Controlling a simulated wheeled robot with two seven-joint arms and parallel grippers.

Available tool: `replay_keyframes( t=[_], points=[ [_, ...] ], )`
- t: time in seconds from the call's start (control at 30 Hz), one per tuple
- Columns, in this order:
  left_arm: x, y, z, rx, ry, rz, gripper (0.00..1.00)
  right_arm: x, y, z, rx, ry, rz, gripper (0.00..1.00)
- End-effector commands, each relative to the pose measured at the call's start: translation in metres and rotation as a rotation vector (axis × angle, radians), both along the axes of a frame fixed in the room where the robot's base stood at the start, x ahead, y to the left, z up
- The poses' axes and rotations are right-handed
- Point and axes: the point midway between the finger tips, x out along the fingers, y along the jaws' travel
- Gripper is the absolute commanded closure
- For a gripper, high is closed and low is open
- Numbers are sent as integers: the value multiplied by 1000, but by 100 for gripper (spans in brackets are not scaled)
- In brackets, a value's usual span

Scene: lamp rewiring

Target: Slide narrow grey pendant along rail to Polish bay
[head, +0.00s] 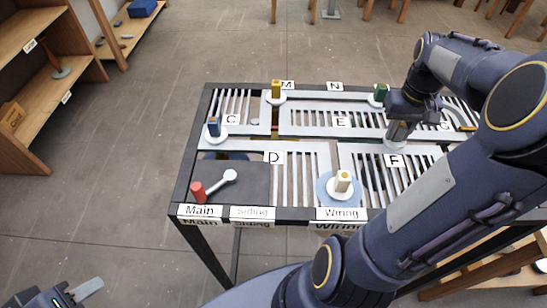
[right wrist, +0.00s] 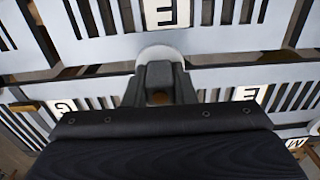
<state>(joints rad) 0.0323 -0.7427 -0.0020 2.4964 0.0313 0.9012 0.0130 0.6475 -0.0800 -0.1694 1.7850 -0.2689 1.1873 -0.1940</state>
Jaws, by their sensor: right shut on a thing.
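The narrow grey pendant (head: 397,132) stands upright on a round white base (head: 396,146) on the slotted rail table, between the E and F labels. My right gripper (head: 400,121) is shut on its upper part from above. No Polish label is readable.
Other pieces on white bases are yellow (head: 276,90), blue (head: 214,127), green (head: 381,92) and cream (head: 342,182). A red-ended lever (head: 198,192) lies at the front left. Main, Siding and Wiring (head: 341,213) labels line the front edge. My right arm hides the table's right side.

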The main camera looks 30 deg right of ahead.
Motion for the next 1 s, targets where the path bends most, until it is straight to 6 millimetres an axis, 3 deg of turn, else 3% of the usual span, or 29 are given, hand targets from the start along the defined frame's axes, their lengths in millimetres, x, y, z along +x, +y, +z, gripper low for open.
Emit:
replay_keyframes(
  t=[1.0],
  points=[
    [0,0,8,0,0,0,64,-55,-87,-1,0,6,-4,96]
  ],
)
